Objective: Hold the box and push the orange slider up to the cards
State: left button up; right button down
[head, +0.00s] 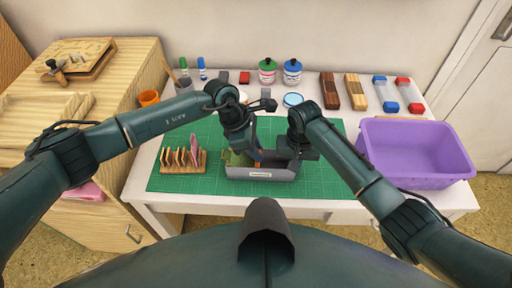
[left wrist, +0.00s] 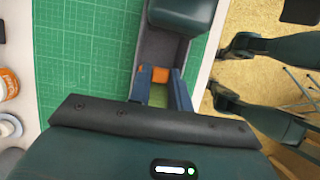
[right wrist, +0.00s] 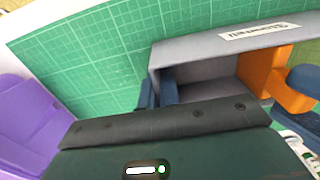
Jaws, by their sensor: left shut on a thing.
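The grey box (head: 262,174) with a white label stands on the green mat, with its long side toward me. Green cards (head: 234,159) stand in its left end. The orange slider (right wrist: 262,70) sits across the inside of the box, right of the cards. My left gripper (left wrist: 160,88) reaches down into the box and is shut on the slider, which shows between its fingers (left wrist: 158,74). My right gripper (right wrist: 158,92) is at the right end of the box, its fingers close together on either side of the end wall. The gap between slider and cards is hidden by my left gripper.
A wooden rack with several upright pieces (head: 183,161) stands left of the box. A purple bin (head: 415,150) is at the right. Ink jars (head: 292,72), stamps and bottles line the table's back. The mat (head: 320,182) is clear right of the box.

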aim_at(231, 156)
pick_arm(q)
grip_shut()
jog(key=a, duration=0.7)
jog(key=shift+w, duration=0.1)
jog(key=o, duration=0.9)
grip_release()
jog(key=shift+d, duration=0.1)
jog(key=shift+c, duration=0.2)
jog(key=shift+r, duration=0.1)
jog(key=v, duration=1.2)
jog(key=shift+c, duration=0.3)
